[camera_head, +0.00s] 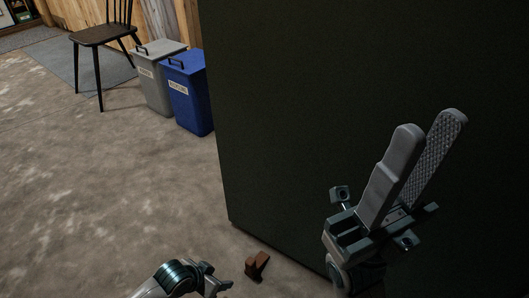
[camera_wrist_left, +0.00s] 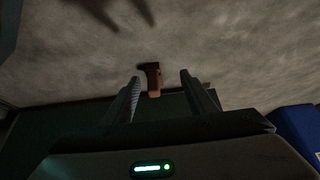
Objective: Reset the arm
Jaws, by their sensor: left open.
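My left gripper (camera_wrist_left: 160,77) is open in the left wrist view, with its two fingers apart and pointing toward the floor. Nothing is held between them. My right gripper (camera_head: 432,122) is raised at the right of the head view, in front of a dark panel. Its two long grey fingers stand apart with nothing between them.
A small brown angular object (camera_head: 257,265) lies on the floor near the large dark green panel (camera_head: 300,120); it also shows in the left wrist view (camera_wrist_left: 152,77). Grey (camera_head: 153,80) and blue (camera_head: 188,95) bins and a chair (camera_head: 100,36) stand behind. Floor at left is clear.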

